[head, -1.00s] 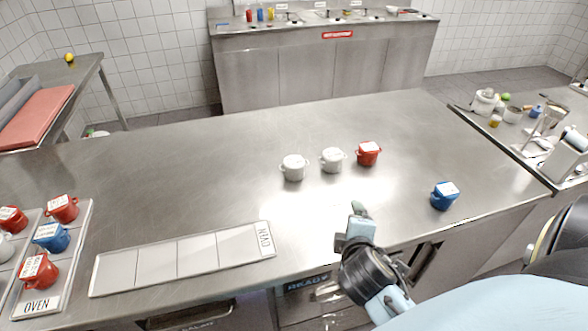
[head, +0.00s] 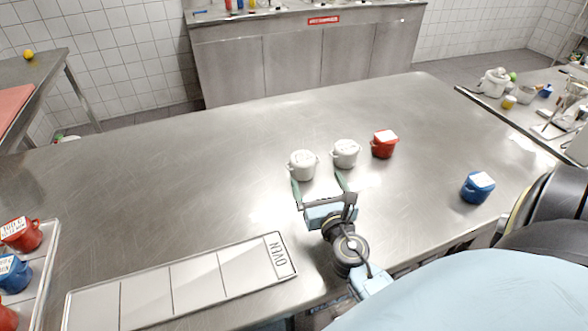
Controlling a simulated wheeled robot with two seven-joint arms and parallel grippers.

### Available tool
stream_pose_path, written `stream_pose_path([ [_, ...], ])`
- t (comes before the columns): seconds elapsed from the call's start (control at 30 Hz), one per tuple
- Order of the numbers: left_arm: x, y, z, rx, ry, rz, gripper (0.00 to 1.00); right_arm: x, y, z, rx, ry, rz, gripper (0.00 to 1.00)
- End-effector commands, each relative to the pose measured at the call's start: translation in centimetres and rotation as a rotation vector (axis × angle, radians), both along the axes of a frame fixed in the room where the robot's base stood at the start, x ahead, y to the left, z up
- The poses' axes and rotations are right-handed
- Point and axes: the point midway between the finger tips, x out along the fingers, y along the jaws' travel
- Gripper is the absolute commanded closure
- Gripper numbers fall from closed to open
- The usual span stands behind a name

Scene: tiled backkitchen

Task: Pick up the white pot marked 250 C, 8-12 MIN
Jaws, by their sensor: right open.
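Two white lidded pots stand side by side on the steel table: a left one (head: 302,166) and a right one (head: 346,153). Each has a pale label on its lid, too small to read, so I cannot tell which is marked 250 C, 8-12 MIN. My right gripper (head: 319,186) is open and empty just in front of them. Its left finger is close to the front of the left pot and its right finger is in front of the right pot; I cannot tell whether they touch. My left gripper is not in view.
A red pot (head: 384,145) stands right of the white pots, and a blue pot (head: 478,187) farther right. An empty sectioned tray marked OVEN (head: 196,284) lies front left. Another tray (head: 45,262) at the left edge holds red and blue pots. The table's back middle is clear.

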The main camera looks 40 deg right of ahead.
Motion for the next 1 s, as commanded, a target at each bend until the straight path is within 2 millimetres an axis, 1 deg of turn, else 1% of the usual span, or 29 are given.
stream_pose_path([
  [0.03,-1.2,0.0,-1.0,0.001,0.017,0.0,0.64,0.0,0.0,-0.9,0.0,-0.001,0.0,0.1],
  [0.1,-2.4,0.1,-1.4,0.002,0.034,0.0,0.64,0.1,0.0,-1.2,0.0,-0.001,0.0,0.1],
  [0.17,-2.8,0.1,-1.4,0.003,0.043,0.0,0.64,0.4,-0.1,-1.2,-0.001,-0.003,0.0,0.1],
  [0.27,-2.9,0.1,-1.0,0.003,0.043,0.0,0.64,1.6,-0.7,-1.0,-0.001,-0.004,0.0,0.1],
  [0.5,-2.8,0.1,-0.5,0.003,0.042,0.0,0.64,5.7,-2.5,-1.0,-0.001,-0.004,0.0,0.1],
  [0.6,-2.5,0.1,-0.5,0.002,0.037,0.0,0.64,6.8,-3.0,-1.2,0.0,-0.002,0.0,0.1],
  [0.83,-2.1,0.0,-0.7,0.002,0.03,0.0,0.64,8.2,-3.7,-1.4,0.001,-0.004,-0.001,0.1],
  [1.0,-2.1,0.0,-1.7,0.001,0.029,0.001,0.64,10.5,-4.8,-2.2,0.002,-0.004,-0.001,0.1],
])
